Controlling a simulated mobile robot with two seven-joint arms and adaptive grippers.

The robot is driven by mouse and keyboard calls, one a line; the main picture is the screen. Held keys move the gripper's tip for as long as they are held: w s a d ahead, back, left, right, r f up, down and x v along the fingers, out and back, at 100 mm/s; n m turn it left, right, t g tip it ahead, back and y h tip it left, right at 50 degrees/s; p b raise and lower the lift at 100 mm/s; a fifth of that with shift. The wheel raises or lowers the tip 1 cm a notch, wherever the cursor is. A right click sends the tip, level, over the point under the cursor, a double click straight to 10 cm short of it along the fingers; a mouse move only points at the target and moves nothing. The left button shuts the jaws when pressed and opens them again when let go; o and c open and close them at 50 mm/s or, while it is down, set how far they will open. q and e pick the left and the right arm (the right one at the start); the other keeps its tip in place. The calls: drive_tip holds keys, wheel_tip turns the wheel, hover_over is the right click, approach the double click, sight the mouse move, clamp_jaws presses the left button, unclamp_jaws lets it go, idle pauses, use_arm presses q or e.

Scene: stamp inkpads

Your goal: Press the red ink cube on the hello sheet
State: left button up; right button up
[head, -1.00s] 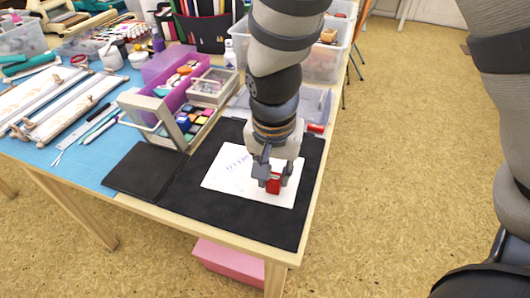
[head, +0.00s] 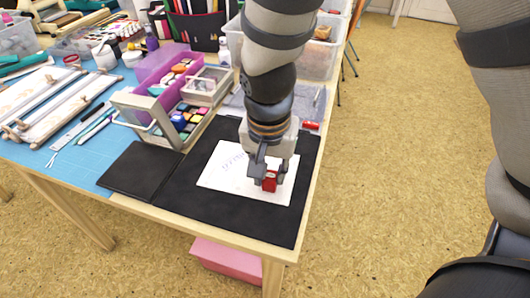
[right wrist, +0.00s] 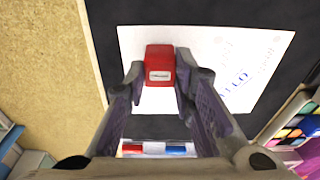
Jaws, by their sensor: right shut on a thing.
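The red ink cube (head: 269,181) is between the fingertips of my right gripper (head: 268,174), which is shut on it. It also shows in the right wrist view (right wrist: 159,66), with a small pale label on its face. The white hello sheet (head: 222,178) lies on a black mat, with faint blue lettering toward its left part. In the right wrist view the sheet (right wrist: 210,45) is beneath and beside the cube, the lettering off to the right. The cube is over the sheet's right part; whether it touches the paper I cannot tell. My left gripper does not show.
The black mat (head: 240,222) lies near the table's right edge, a black pad (head: 140,170) beside it. Left and behind stand a wooden organizer with colored inkpads (head: 187,118), a purple box (head: 160,62) and clear bins (head: 318,60). A pink box (head: 226,260) is under the table.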

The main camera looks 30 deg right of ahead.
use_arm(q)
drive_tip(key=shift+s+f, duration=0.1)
use_arm(e)
drive_tip(key=shift+f, duration=0.35)
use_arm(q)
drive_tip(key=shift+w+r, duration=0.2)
use_arm(e)
drive_tip(key=shift+s+f, duration=0.1)
drive_tip(key=shift+f, duration=0.05)
idle(1.4)
drive_tip(key=shift+r+p, duration=0.5)
drive_tip(key=shift+r, duration=0.2)
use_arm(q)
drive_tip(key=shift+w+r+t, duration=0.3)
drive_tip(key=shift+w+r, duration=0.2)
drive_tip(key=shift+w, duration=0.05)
